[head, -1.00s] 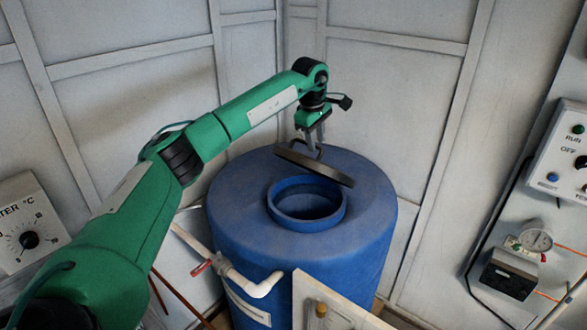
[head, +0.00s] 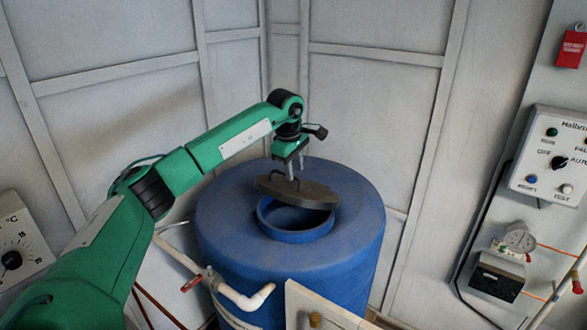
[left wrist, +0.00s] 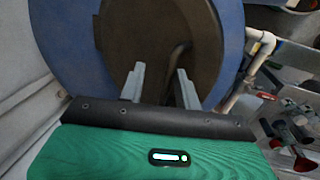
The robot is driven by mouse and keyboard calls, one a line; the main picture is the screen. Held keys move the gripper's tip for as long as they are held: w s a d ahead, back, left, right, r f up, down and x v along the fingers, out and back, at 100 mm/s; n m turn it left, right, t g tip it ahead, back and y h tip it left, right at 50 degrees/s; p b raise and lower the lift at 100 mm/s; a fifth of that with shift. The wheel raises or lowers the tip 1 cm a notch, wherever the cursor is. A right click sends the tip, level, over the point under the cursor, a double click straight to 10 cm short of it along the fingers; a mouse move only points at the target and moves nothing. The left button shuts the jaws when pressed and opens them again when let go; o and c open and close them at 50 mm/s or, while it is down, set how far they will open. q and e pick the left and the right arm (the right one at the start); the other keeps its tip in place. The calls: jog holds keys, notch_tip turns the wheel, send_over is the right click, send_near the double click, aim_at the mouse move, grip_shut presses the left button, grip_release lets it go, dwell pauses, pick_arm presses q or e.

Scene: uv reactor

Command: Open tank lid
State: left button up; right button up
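The blue tank (head: 352,240) stands in the corner with its round opening (head: 295,236) partly uncovered at the front. The dark tank lid (head: 315,197) is tilted, right side lower, above the rear part of the opening. My left gripper (head: 293,174) is above the lid at its handle (head: 273,180), and the lid hangs from it. In the left wrist view the fingers (left wrist: 160,74) stand apart, with the handle (left wrist: 180,55) by the right finger and the brown lid (left wrist: 205,40) beyond. The exact finger contact is unclear. My right gripper is not in view.
A white pipe with a red valve (head: 192,284) runs at the tank's front left. A pale board (head: 300,305) stands in front. A control panel (head: 545,165) and a gauge unit (head: 498,275) are on the right wall. Wall panels (head: 375,100) stand close behind the tank.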

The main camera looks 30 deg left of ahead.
pick_arm(q)
jog(key=w+r+p, duration=0.3)
jog(key=r+p, duration=0.6)
jog(key=r, duration=0.6)
jog(key=shift+w+d+p, duration=0.15)
jog(key=shift+w+p, duration=0.05)
jog(key=shift+p, duration=0.2)
dwell(0.4)
jog(key=shift+f, duration=0.1)
dwell(0.5)
